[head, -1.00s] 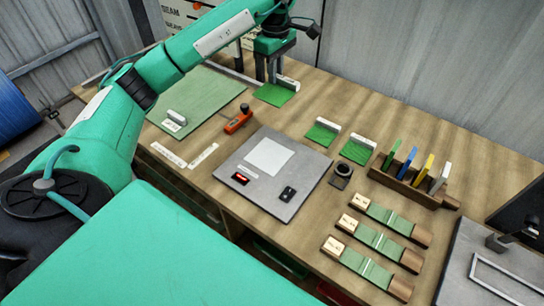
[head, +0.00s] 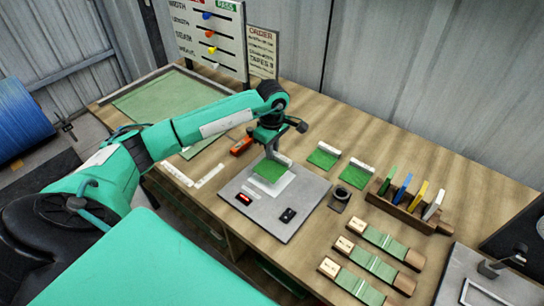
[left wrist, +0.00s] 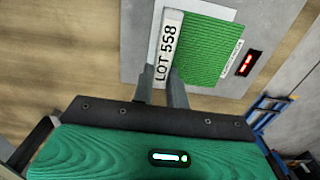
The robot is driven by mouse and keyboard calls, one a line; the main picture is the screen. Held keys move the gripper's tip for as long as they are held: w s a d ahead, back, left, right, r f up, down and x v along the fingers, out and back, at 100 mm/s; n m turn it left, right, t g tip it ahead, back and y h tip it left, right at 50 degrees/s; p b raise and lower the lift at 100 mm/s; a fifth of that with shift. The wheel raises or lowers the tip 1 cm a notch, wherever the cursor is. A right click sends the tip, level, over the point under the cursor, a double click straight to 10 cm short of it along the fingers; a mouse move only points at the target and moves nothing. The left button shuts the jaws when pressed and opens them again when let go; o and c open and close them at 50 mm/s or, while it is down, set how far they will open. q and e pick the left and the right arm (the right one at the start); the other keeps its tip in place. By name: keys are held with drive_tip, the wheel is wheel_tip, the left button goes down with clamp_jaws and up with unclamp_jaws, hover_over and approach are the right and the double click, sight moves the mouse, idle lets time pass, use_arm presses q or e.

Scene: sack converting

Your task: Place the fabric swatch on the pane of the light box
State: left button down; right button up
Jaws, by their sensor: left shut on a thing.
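The light box (head: 262,223) is a grey flat box with a red display and a small black control on its top. Its pane (head: 284,192) is a white square, partly covered by the green fabric swatch (head: 268,173). My left gripper (head: 274,154) is shut on the swatch's white header strip. In the left wrist view the swatch (left wrist: 208,50) hangs from a strip reading "LOT 558" (left wrist: 168,50), between the fingertips (left wrist: 163,68). The swatch is over the pane; I cannot tell whether it touches. My right gripper is not in view.
Two more green swatches (head: 322,158) (head: 357,172) lie right of the box, with a dark ring-shaped item (head: 339,199) nearby. A wooden rack (head: 411,214) holds coloured tags. Several wood-ended green strips (head: 371,265) lie at front right. A red-orange tool (head: 241,146) lies behind the box.

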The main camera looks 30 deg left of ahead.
use_arm(q)
wheel_tip(320, 180, down, 4)
drive_tip(key=shift+r+p, duration=0.1)
drive_tip(key=shift+p, duration=0.4)
drive_tip(key=shift+f, duration=0.3)
drive_tip(key=shift+f+b, duration=0.2)
drive_tip(key=shift+b, duration=0.1)
drive_tip(key=c, duration=1.4)
unclamp_jaws()
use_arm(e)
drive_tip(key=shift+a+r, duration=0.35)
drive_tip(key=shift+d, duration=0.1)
